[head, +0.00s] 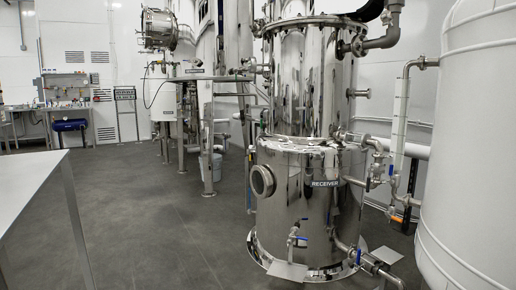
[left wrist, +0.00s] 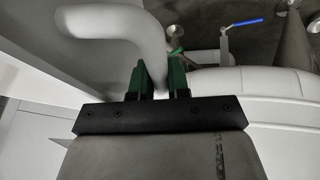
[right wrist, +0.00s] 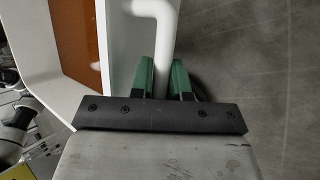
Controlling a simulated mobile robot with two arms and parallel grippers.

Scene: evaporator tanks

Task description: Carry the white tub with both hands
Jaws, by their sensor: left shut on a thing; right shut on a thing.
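The white tub (right wrist: 117,50) shows in part in the right wrist view, with a pale rim and wall around an orange-brown area. My right gripper (right wrist: 163,78) has its green fingers shut on a white bent handle bar at the tub's side. In the left wrist view my left gripper (left wrist: 161,82) is shut on a similar white curved handle (left wrist: 105,22), with a pale wall beside it. Most of the tub is out of frame. Neither the tub nor my grippers show in the head view.
A white table (head: 28,185) stands at the left. A steel receiver tank (head: 312,215) with valves and pipes stands ahead, and a large white tank (head: 475,130) is close at the right. The grey floor (head: 160,220) between table and receiver is clear.

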